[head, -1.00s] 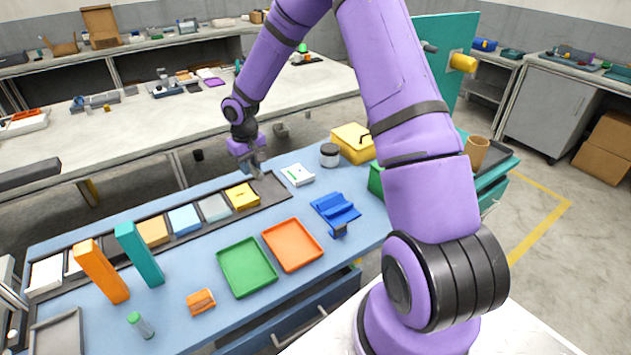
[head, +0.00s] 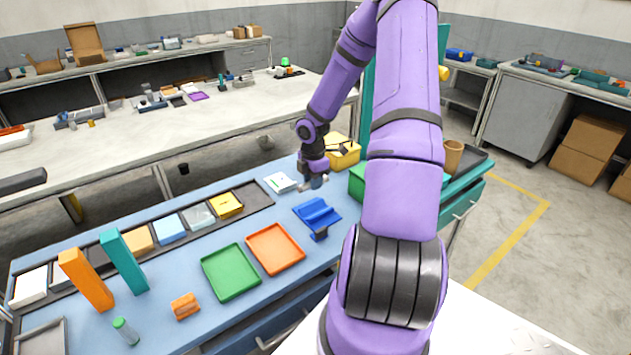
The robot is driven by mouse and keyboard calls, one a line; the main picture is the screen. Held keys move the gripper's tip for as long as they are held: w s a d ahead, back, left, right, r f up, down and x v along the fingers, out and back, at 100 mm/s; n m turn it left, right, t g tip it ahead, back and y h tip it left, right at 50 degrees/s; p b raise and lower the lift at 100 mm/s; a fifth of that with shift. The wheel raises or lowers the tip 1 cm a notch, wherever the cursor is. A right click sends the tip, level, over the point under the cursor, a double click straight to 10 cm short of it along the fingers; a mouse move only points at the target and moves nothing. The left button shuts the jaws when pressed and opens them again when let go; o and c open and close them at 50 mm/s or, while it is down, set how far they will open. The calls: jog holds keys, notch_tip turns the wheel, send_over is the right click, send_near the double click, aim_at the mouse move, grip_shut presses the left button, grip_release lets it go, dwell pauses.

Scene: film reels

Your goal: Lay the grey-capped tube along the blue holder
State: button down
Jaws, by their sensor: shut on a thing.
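The blue holder (head: 316,212) stands on the blue bench, right of the orange tray, with a trough-like top. My gripper (head: 314,184) is just behind the holder, above the bench and apart from the holder. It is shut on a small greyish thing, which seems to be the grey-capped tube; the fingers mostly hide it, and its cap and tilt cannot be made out. No other grey-capped tube shows.
An orange tray (head: 275,249) and a green tray (head: 231,272) lie left of the holder. A white box (head: 280,182) is left of my gripper, a yellow case (head: 343,153) behind it. Tall orange (head: 86,279) and teal (head: 124,261) blocks stand at the left.

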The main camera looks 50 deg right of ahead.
jog(key=shift+s+d+f, duration=0.2)
jog(key=shift+s+d, duration=0.1)
jog(key=shift+s, duration=0.05)
jog(key=shift+f, duration=4.45)
jog(key=c, duration=0.9)
grip_release()
jog(key=shift+c, duration=0.2)
jog(key=shift+o, duration=0.5)
jog(key=shift+r, duration=0.2)
notch_tip(320, 180, up, 10)
jog(key=shift+f, duration=0.1)
jog(key=shift+r, duration=0.3)
